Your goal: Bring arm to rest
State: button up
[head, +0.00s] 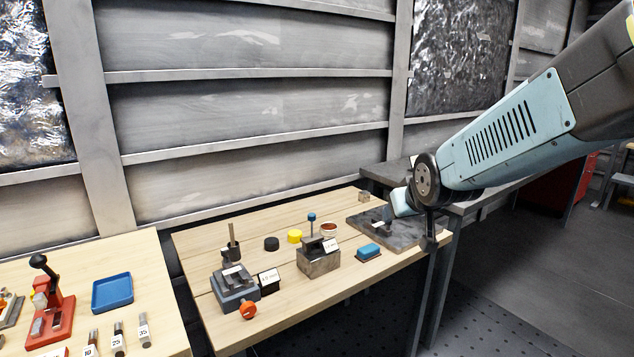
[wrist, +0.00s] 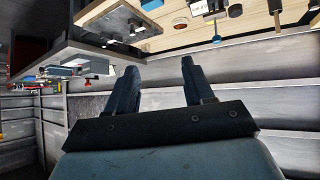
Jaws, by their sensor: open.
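My arm reaches in from the upper right in the head view, its end over the right end of the middle wooden bench (head: 290,320). My gripper (wrist: 158,64) shows clearly in the wrist view, with its two dark fingers spread apart and nothing between them. In the head view the fingers are hard to make out beside the wrist. A dark grey plate (head: 365,222) lies on the bench below and left of the wrist. I cannot tell from the head view whether the gripper touches anything there.
The bench holds a grey vise-like block (head: 235,290), an orange knob (head: 248,310), a metal block (head: 318,262), a blue block (head: 369,251) and a yellow cylinder (head: 294,236). A left bench carries a blue tray (head: 112,293) and red press (head: 52,320). Open floor (head: 530,270) lies right.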

jog(key=s+d+r+m+g, duration=0.1)
jog(key=s+d+r+g, duration=0.1)
jog(key=s, duration=0.8)
jog(key=s+d+r+m+g, duration=0.1)
jog(key=s+d+r+g, duration=0.1)
jog(key=s, duration=0.7)
jog(key=shift+s+d+h, duration=0.35)
jog(key=shift+d+h, duration=0.05)
jog(key=shift+d, duration=0.25)
dwell(1.1)
